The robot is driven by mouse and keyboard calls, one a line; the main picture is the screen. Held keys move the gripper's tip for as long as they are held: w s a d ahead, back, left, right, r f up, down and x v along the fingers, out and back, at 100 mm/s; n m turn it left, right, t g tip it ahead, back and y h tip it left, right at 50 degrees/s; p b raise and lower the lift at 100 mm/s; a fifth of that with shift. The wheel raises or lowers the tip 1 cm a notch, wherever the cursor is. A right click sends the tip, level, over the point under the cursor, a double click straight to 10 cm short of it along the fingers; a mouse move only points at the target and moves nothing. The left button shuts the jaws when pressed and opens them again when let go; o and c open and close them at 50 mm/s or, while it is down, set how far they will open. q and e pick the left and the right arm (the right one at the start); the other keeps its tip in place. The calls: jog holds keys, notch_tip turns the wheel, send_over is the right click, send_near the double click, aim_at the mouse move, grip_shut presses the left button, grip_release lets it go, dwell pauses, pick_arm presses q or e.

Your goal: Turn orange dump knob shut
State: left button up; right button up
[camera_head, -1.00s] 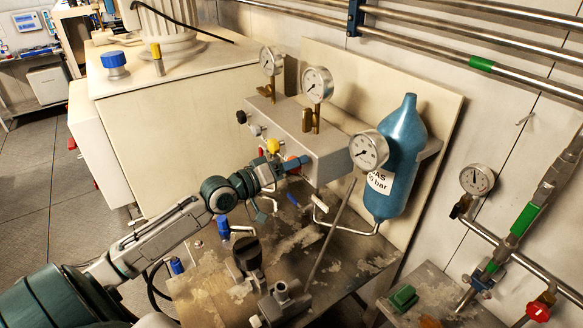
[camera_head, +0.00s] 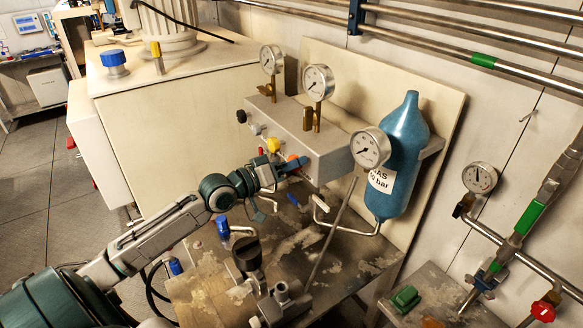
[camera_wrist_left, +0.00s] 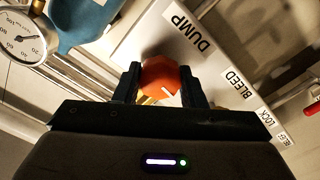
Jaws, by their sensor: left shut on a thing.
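The orange dump knob (camera_wrist_left: 160,72) sits between the two dark fingers of my left gripper (camera_wrist_left: 161,86) in the left wrist view. The fingers are shut on it from both sides. A short white mark shows on the knob's near face, by the label DUMP (camera_wrist_left: 188,32). In the head view my left gripper (camera_head: 290,169) reaches the front of the grey panel box (camera_head: 310,145), and a bit of the orange knob (camera_head: 292,158) shows above a finger. My right gripper is not in view.
A yellow knob (camera_head: 274,145) is close to the left gripper on the panel front. A pressure gauge (camera_head: 370,148) and a blue gas bottle (camera_head: 402,150) stand to the right. Pipes and a blue-handled valve (camera_head: 223,227) lie below over the worn metal bench (camera_head: 205,285).

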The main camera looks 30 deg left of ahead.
pick_arm(q)
jog(key=m+b, duration=0.8)
jog(key=shift+f, duration=0.3)
jog(key=shift+m+b, duration=0.5)
jog(key=m+b, duration=0.2)
jog(key=shift+r+m, duration=0.1)
jog(key=shift+m, duration=0.3)
jog(key=m+b, duration=0.1)
jog(key=m, duration=0.1)
jog(key=shift+m, duration=0.4)
jog(key=shift+d+r+m+b, duration=0.15)
jog(key=shift+m+b, duration=0.25)
jog(key=shift+m, duration=0.5)
jog(key=o, duration=1)
